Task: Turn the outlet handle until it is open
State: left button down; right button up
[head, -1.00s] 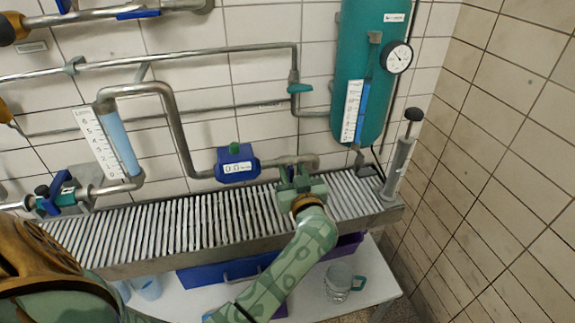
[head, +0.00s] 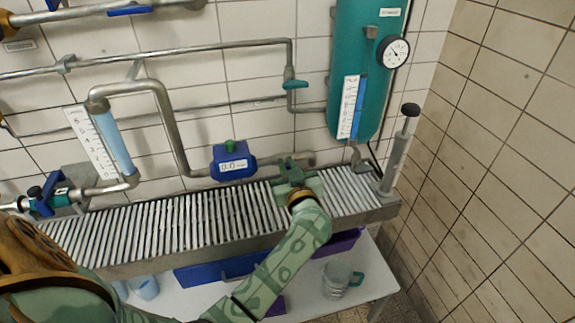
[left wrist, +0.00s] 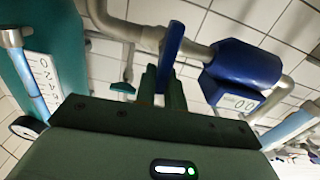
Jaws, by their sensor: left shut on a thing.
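The outlet handle (left wrist: 172,45) is a flat blue lever on a grey pipe. In the left wrist view it stands between the fingers of my left gripper (left wrist: 162,88), which is shut on it. In the head view my left gripper (head: 290,166) is at the right end of the low pipe, just right of the blue meter. There the fingers and palm hide the handle. The blue meter (head: 233,162) has a green knob and a display that reads about 0.0; it also shows in the left wrist view (left wrist: 242,70). My right gripper is not in view.
A slatted metal grate (head: 150,228) runs below the pipes. A teal tank (head: 363,60) with a round gauge (head: 393,50) and a hand pump (head: 397,152) stand at right. Another blue-handled valve (head: 48,194) is at left. A glass jug (head: 340,278) stands on the lower table.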

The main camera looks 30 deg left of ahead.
pick_arm(q)
jog(key=shift+s+a+n+p, duration=0.1)
jog(key=shift+s+n+p, duration=0.1)
jog(key=shift+n+p, duration=0.7)
jog(key=n+p, duration=0.1)
jog(key=n, duration=0.3)
jog(key=s+f+n+p, duration=0.1)
jog(key=n, duration=0.1)
jog(key=shift+a+p, duration=0.35)
jog(key=shift+a, duration=0.05)
jog(key=n, duration=0.3)
jog(key=shift+s+a+f, duration=0.15)
jog(key=shift+f, duration=0.15)
jog(key=n, duration=0.2)
jog(key=shift+s+a+f+n, duration=0.1)
jog(key=shift+f+n, duration=0.25)
jog(key=shift+n, duration=0.05)
jog(key=n, duration=0.2)
jog(key=f+n+b, duration=0.1)
jog(key=n, duration=0.2)
jog(key=shift+f, duration=0.1)
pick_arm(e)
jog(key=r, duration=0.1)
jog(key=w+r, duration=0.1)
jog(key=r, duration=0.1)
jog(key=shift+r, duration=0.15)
pick_arm(q)
jog(key=shift+n, duration=0.4)
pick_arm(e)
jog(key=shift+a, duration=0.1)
